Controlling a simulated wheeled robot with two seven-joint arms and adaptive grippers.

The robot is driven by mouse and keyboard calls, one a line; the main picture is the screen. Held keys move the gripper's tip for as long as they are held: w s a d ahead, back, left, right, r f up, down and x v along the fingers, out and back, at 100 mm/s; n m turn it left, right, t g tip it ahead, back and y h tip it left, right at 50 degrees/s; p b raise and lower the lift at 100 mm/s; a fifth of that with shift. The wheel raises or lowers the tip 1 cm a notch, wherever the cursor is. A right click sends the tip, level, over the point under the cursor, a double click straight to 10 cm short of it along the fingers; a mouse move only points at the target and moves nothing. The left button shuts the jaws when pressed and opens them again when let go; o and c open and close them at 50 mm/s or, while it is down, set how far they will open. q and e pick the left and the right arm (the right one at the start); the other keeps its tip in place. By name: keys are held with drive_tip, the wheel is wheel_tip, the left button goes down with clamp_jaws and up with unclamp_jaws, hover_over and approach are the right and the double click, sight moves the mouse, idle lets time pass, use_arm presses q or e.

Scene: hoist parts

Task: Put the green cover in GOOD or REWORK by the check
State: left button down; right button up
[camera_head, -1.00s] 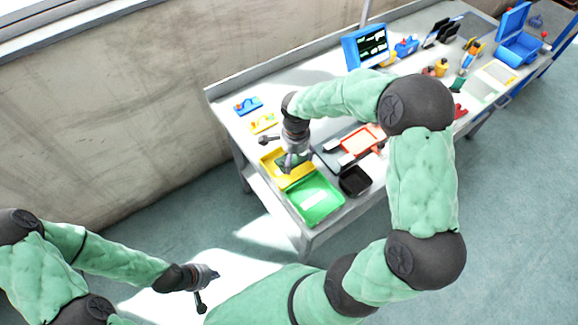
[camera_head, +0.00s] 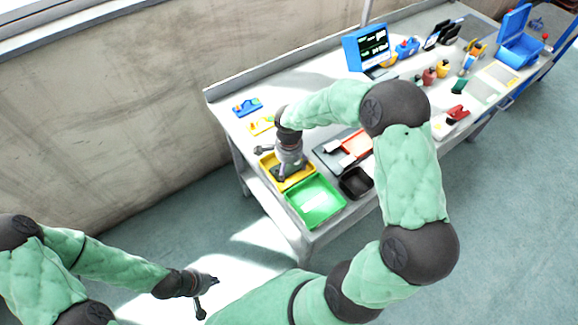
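My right gripper (camera_head: 284,174) reaches down over the yellow tray (camera_head: 308,181) at the near left of the bench. Its fingers look dark and small, and I cannot tell whether they are open or holding something. No green cover is clearly visible in or under the gripper; the gripper hides much of the yellow tray. A small dark green piece (camera_head: 459,86) lies farther right on the bench. My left gripper (camera_head: 212,281) hangs low at the left, away from the bench; its fingers are too small to read.
A black bin (camera_head: 356,182) stands right of the green tray. A red-orange tray (camera_head: 356,145) lies behind it. A blue-framed screen (camera_head: 366,46) stands at the back. A red part (camera_head: 457,113) and a blue box (camera_head: 520,50) are on the right. My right arm spans the bench.

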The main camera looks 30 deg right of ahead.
sight(289, 170)
drive_tip(key=shift+o, duration=1.2)
drive_tip(key=shift+r+p, duration=0.3)
drive_tip(key=shift+r, duration=0.25)
wheel_tip(289, 170, up, 11)
drive_tip(key=p, duration=0.3)
drive_tip(key=shift+r, duration=0.15)
